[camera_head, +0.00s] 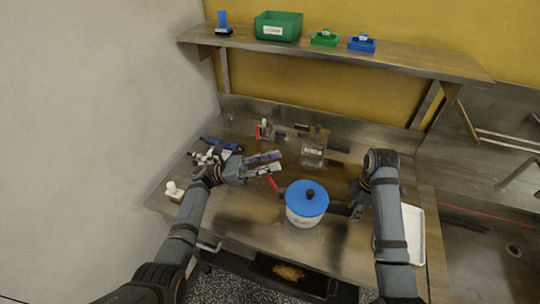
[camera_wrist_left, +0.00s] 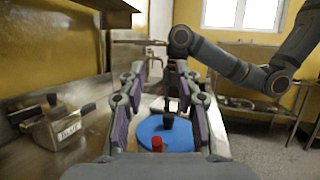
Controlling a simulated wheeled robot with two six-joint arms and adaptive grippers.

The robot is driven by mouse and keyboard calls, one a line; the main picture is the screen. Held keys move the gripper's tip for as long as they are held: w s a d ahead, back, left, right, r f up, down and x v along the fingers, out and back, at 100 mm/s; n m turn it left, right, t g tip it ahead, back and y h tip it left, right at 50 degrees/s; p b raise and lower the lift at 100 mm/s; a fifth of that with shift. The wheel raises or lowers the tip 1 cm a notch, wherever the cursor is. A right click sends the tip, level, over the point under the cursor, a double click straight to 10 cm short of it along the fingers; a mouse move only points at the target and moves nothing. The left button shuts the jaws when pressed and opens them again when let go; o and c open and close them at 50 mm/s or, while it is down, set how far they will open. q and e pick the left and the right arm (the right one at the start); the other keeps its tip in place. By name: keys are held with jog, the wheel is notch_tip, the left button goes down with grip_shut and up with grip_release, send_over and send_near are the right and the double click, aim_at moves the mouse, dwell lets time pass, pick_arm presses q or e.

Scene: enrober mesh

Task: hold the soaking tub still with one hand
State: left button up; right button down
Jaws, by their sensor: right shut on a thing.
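The soaking tub (camera_head: 303,217) is white with a blue lid and black knob. It stands upright on the steel counter, and its lid (camera_wrist_left: 178,138) shows between my left fingers in the left wrist view. My right gripper (camera_head: 342,209) is at the tub's right side, shut on what appears to be its dark side handle; the contact is partly hidden. My left gripper (camera_head: 268,164) is open, up and left of the tub, its purple-padded fingers apart. A red-tipped thing (camera_head: 272,184) lies between it and the tub; its red end (camera_wrist_left: 157,144) shows in the wrist view.
A labelled metal box (camera_head: 314,149) stands at the back of the counter. A white bottle (camera_head: 173,190) is at the left edge, and a white tray (camera_head: 413,238) lies at the right. The shelf above (camera_head: 350,57) holds green and blue bins.

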aim_at(271, 183)
pick_arm(q)
jog(key=shift+r, duration=1.5)
jog(key=shift+o, duration=0.2)
jog(key=a+f+g+y, duration=0.1)
jog(key=a+f+y, duration=0.6)
jog(key=a+y, duration=0.3)
jog(key=shift+m+h, duration=0.3)
jog(key=shift+h, duration=0.4)
jog(key=x, duration=1.1)
grip_shut()
